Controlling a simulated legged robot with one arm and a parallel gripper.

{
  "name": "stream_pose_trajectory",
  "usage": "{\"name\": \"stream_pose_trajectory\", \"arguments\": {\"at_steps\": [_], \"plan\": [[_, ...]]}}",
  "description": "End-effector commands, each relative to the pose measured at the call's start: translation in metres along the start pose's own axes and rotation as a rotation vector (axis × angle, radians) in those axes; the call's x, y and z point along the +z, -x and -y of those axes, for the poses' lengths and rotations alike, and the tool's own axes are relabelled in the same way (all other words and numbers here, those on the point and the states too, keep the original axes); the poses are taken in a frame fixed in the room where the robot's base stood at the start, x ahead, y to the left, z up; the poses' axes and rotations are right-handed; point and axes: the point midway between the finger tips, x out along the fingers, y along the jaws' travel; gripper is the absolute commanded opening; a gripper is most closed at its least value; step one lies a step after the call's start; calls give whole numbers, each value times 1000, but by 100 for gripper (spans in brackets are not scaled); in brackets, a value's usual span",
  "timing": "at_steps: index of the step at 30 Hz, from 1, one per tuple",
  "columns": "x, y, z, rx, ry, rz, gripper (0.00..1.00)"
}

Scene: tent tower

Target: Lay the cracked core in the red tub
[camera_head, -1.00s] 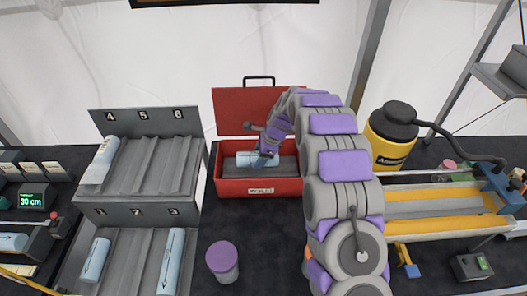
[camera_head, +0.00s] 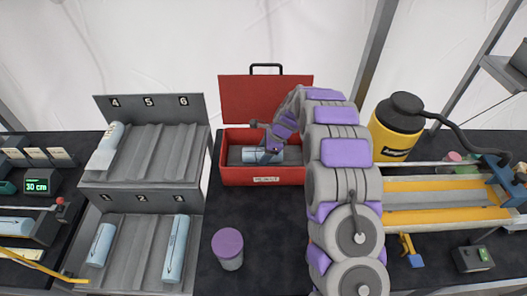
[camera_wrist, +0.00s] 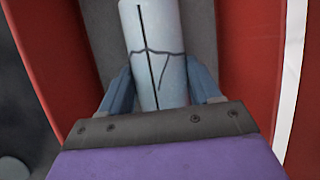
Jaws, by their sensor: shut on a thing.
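The red tub (camera_head: 235,176) is an open box with its lid raised at the back; it stands behind the middle of the table. My gripper (camera_head: 272,148) reaches down into it. In the wrist view my gripper (camera_wrist: 165,95) is shut on the cracked core (camera_wrist: 155,45), a pale blue cylinder with a dark straight line and a branching crack. The core (camera_head: 253,155) lies lengthwise inside the tub, low between its red walls, at or near the grey floor. I cannot tell whether it touches the floor.
A grey rack (camera_head: 150,165) with numbered slots stands left, holding several pale cores. A purple-lidded jar (camera_head: 228,248) stands in front of the tub. A yellow canister (camera_head: 395,130) and a yellow-edged trough (camera_head: 440,198) are at the right.

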Motion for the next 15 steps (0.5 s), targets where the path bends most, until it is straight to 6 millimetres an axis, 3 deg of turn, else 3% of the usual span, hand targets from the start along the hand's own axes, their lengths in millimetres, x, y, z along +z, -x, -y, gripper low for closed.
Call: {"name": "stream_pose_trajectory", "arguments": {"at_steps": [15], "plan": [[4, -2, 0, -1, 0, -5, 16]]}}
